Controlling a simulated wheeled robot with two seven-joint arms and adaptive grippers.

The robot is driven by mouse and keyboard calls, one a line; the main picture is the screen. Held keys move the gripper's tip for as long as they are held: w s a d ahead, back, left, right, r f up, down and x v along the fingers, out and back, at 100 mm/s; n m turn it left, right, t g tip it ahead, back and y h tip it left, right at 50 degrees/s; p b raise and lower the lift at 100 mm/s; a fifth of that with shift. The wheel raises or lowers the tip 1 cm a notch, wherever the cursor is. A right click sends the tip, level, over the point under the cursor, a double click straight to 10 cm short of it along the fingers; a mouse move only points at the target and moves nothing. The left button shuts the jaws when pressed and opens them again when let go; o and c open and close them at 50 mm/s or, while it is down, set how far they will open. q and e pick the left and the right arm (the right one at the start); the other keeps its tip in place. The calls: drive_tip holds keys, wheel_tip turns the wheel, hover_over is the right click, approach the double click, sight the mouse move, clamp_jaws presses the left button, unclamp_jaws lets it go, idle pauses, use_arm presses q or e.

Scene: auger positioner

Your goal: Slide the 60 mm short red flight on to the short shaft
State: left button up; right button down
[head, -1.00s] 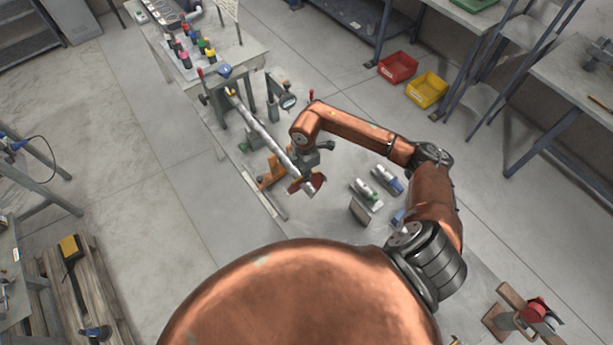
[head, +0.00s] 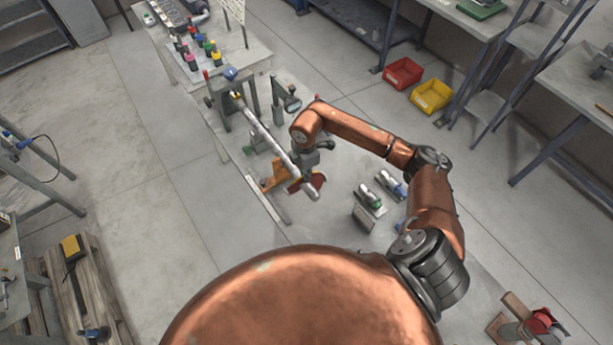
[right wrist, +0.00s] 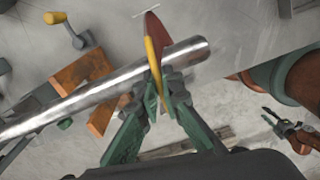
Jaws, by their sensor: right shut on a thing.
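The silver shaft (head: 271,136) runs slantwise from a stand on the bench to a free end low in the head view. It also crosses the right wrist view (right wrist: 95,92). The red flight (right wrist: 153,28), with a yellow edge, sits across the shaft a little in from its free end and appears to be around it. In the head view the flight (head: 319,180) is partly hidden by the shaft and gripper. My right gripper (right wrist: 165,85) is shut on the flight, its green fingers close beside the shaft. My left gripper is out of view.
An orange bracket (head: 277,174) stands close beside the shaft. Silver cylinders with green (head: 369,197) and blue (head: 390,184) parts lie to the right. Several coloured-top items (head: 192,62) stand on the far bench. Red (head: 403,73) and yellow (head: 431,95) bins sit on the floor.

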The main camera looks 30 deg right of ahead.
drive_tip(key=shift+w+a+b, duration=0.2)
drive_tip(key=shift+w+b, duration=0.9)
drive_tip(key=shift+w, duration=1.3)
drive_tip(key=shift+w+a+b, duration=0.2)
drive_tip(key=shift+w+b, duration=0.9)
drive_tip(key=shift+w, duration=1.25)
drive_tip(key=c, duration=2)
unclamp_jaws()
drive_tip(key=shift+s, duration=0.1)
wheel_tip(320, 180, up, 12)
drive_tip(key=shift+r, duration=0.1)
